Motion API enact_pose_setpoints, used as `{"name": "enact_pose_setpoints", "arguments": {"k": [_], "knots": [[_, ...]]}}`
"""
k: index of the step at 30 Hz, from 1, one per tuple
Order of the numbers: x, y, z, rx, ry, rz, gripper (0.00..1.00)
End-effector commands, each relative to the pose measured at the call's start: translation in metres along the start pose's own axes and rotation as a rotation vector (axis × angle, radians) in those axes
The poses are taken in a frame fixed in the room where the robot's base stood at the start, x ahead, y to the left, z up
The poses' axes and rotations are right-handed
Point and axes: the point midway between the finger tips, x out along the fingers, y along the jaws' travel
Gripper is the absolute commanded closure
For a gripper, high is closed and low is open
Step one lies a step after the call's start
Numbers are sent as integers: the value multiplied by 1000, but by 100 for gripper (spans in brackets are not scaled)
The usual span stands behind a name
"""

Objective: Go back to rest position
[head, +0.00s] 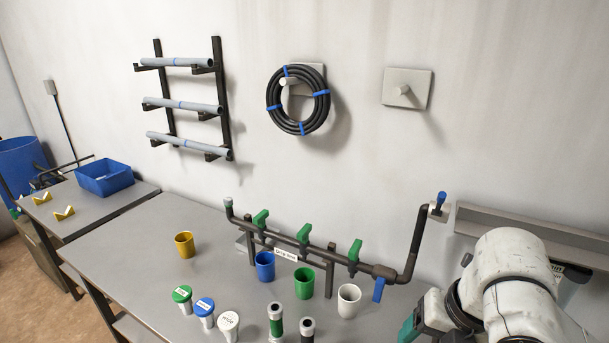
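My arm shows at the lower right of the head view as white, worn links with dark joints and a teal part at its left edge. My gripper's fingers do not show, so what they hold cannot be seen. The arm stands in front of the right end of the grey bench (130,255) and hides part of it. The dark pipe manifold (325,254) with green valve handles and a blue lever stands at the back of the bench, left of my arm.
Yellow (184,245), blue (265,266), green (304,283) and white (349,301) cups stand on the bench. Several capped containers stand at the front. A grey ledge (520,235) lies behind my arm. A hose coil (298,99) and pipe rack (217,95) hang on the wall.

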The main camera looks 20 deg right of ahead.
Motion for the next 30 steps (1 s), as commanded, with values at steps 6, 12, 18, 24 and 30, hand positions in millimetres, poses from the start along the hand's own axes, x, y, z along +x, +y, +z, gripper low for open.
{"name": "enact_pose_setpoints", "arguments": {"k": [6,12,18,24,30], "knots": [[-16,68,14,196,-55,198,30],[-32,135,21,556,-21,449,30],[-23,166,14,996,113,598,30],[19,159,-9,1458,247,591,30],[77,116,-46,1890,275,468,30]]}}
